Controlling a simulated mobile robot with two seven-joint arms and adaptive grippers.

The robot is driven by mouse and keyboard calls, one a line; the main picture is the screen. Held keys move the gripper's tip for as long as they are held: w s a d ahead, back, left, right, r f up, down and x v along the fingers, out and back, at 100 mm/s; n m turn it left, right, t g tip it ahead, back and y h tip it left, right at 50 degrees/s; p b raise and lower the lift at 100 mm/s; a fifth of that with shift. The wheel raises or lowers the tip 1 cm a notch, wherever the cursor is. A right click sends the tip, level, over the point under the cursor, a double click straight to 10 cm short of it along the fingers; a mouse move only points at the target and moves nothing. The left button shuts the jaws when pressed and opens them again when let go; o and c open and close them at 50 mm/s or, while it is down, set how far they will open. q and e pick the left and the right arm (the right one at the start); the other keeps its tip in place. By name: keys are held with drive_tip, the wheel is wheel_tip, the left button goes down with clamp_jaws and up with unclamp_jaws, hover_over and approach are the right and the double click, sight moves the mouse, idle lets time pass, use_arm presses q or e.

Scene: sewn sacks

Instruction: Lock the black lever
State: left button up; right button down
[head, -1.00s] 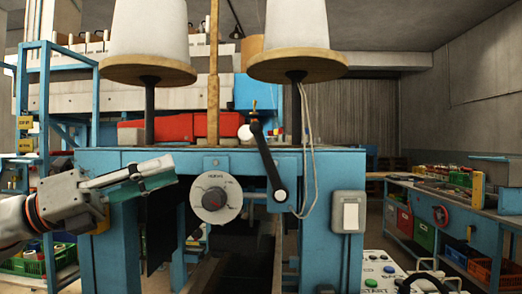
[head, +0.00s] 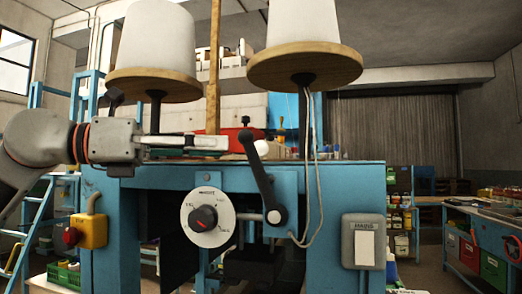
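The black lever (head: 260,181) is on the front of a blue machine (head: 330,180). It runs from a round pivot low on the right up and to the left, with its top end above the blue beam's edge. A white ball (head: 262,147) shows at its upper part. My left gripper (head: 226,144) comes in from the left at about the height of the lever's top, its fingers pointing right. Its tips look a little left of the lever and apart from it. The fingers are seen nearly edge-on, so their gap is hidden. My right gripper is out of view.
A grey switch box (head: 364,242) is to the right, and a white cable hangs between. A yellow box with a red button (head: 89,232) is at the left. Two large white cones stand above.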

sight(249, 144)
use_arm(q)
drive_tip(key=x, duration=0.7)
drive_tip(key=shift+d+f, duration=0.1)
drive_tip(key=shift+d, duration=0.1)
drive_tip(key=shift+c, duration=0.4)
clamp_jaws()
